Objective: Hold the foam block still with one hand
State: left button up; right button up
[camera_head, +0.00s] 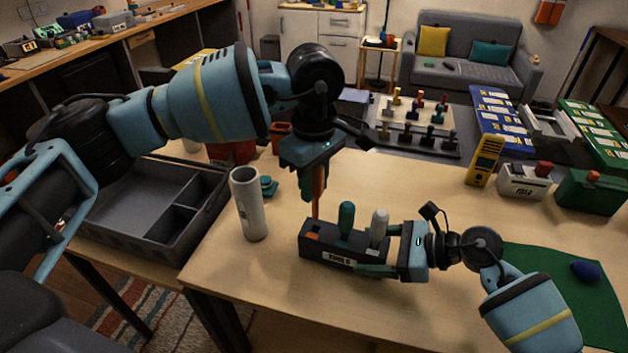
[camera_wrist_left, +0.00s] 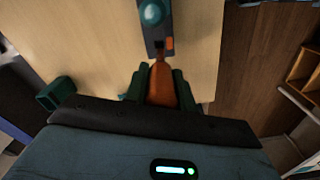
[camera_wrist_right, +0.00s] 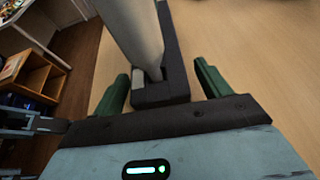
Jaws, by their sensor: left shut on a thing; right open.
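The dark foam block (camera_head: 352,262), with a TOOLS label on its front, sits on the wooden table. A teal-handled tool (camera_head: 346,217) and a grey-handled tool (camera_head: 379,226) stand upright in it. My left gripper (camera_head: 314,168) is shut on an orange-handled tool (camera_wrist_left: 161,84), held upright over the block's left end. The tool's lower end meets the block's top near an orange mark (camera_wrist_left: 169,44); I cannot tell how deep it is. My right gripper (camera_head: 384,262) is open at the block's right end, its fingers on either side of the block (camera_wrist_right: 162,97) in the right wrist view.
A grey divided tray (camera_head: 140,200) is further left. A green mat (camera_head: 590,300) with a blue object (camera_head: 585,271) lies right. Table behind the block is clear.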

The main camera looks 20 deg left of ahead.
jog(key=v, duration=1.2)
